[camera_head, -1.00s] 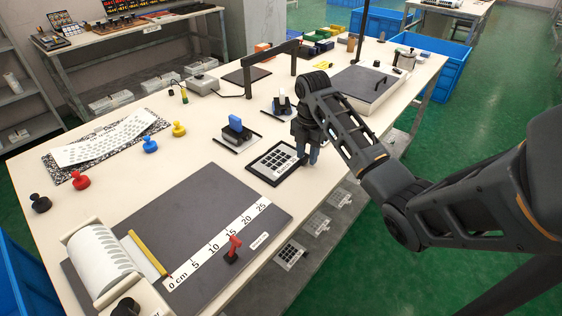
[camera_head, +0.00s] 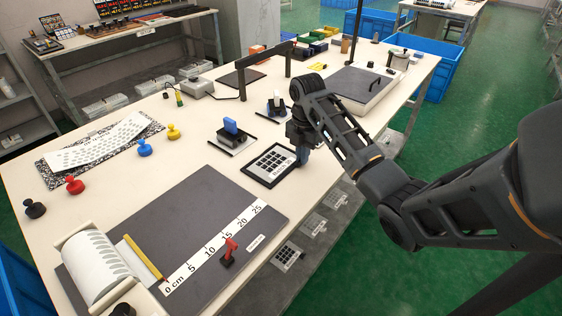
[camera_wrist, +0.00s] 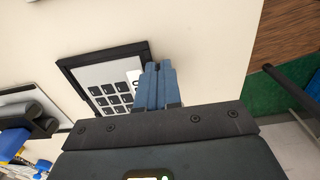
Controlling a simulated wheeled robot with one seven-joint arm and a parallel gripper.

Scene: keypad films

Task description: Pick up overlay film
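The overlay film (camera_head: 268,163) is a light sheet with dark square keys and a small label, lying in a black frame (camera_head: 249,171) on the table. It also shows in the wrist view (camera_wrist: 94,73), with its near edge partly hidden by my fingers. My gripper (camera_head: 303,158) points down at the frame's right end, near the table's edge. In the wrist view my gripper's blue fingers (camera_wrist: 160,66) are close together at the corner of the film and frame. I cannot see film between the fingertips.
A dark mat with a white ruler (camera_head: 215,245) and a red clamp (camera_head: 228,250) lies in front. A blue block on a dark stand (camera_head: 231,130) is behind the frame. A roller (camera_head: 95,265) is at front left.

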